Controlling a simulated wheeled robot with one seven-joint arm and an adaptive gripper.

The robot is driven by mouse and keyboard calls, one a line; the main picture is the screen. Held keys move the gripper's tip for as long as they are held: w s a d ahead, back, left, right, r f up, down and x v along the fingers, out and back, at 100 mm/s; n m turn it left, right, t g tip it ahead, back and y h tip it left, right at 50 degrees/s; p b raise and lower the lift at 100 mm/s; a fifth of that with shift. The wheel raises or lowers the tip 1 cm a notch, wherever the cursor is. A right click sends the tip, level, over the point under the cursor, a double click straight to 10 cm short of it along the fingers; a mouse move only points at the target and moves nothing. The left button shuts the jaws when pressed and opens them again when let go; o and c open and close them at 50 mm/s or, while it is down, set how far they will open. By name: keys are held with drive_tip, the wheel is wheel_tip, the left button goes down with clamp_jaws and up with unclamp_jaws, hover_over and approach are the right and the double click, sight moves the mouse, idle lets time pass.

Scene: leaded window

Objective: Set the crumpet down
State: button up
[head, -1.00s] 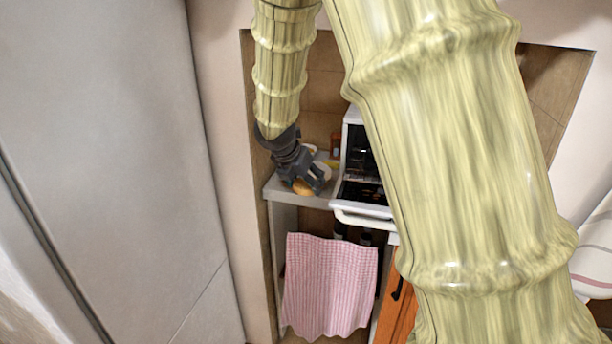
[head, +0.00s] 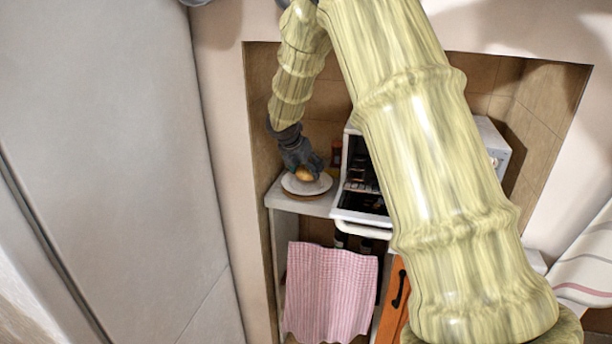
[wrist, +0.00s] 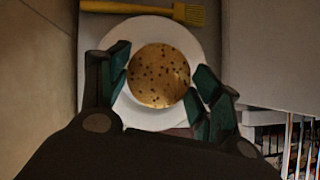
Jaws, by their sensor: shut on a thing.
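The crumpet (wrist: 158,75) is round, golden and dotted with dark holes. My gripper (wrist: 160,85) is shut on it, with green-padded fingers on its left and right sides. A white plate (wrist: 190,40) lies directly under the crumpet in the wrist view; I cannot tell whether the crumpet touches it. In the head view the crumpet (head: 304,174) shows at the tip of my gripper (head: 303,168), over the plate (head: 296,188) on the white counter. My gripper hides part of the crumpet and plate there.
A yellow-handled brush (wrist: 150,9) lies beyond the plate. A toaster oven with its door (head: 362,218) lowered stands right of the plate. A pink checked towel (head: 330,290) hangs below the counter. A wall is close on the left.

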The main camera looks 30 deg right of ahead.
sight(303, 171)
drive_tip(key=shift+w+d, duration=0.2)
drive_tip(key=shift+w, duration=0.05)
wheel_tip(303, 171, down, 4)
drive_tip(key=shift+w+r, duration=0.1)
drive_tip(key=shift+r, duration=0.05)
drive_tip(key=o, duration=1)
